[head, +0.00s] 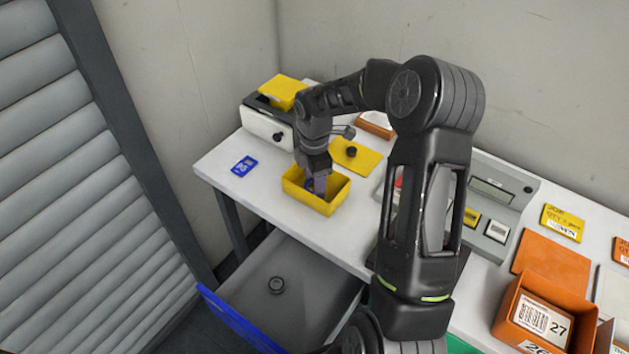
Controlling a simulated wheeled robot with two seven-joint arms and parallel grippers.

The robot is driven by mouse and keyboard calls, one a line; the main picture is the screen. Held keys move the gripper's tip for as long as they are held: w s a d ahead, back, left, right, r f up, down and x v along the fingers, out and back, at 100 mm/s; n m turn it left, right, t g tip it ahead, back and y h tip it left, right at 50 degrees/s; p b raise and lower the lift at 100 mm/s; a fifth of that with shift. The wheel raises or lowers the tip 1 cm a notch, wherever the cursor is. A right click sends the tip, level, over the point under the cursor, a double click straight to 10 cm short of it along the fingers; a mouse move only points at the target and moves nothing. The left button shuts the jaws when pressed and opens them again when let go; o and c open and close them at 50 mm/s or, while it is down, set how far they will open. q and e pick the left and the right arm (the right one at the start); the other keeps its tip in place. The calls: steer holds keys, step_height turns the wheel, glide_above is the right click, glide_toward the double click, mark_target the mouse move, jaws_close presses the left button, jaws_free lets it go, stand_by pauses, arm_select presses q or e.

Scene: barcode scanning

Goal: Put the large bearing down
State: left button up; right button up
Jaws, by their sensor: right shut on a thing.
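My right gripper (317,188) points down into the yellow box (325,204) on the white table. It is shut on the large bearing, which is mostly hidden by the fingers and the box walls. A bluish patch shows beside the fingers inside the box; I cannot tell what it is. My left gripper is not in view.
A blue card (244,166) lies left of the box. An orange bin (545,313) stands at right.

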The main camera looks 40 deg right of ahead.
steer(key=o, duration=1.6)
steer(key=shift+f, duration=0.1)
steer(key=shift+o, duration=0.2)
step_height(320, 180, up, 12)
steer(key=shift+b, duration=0.35)
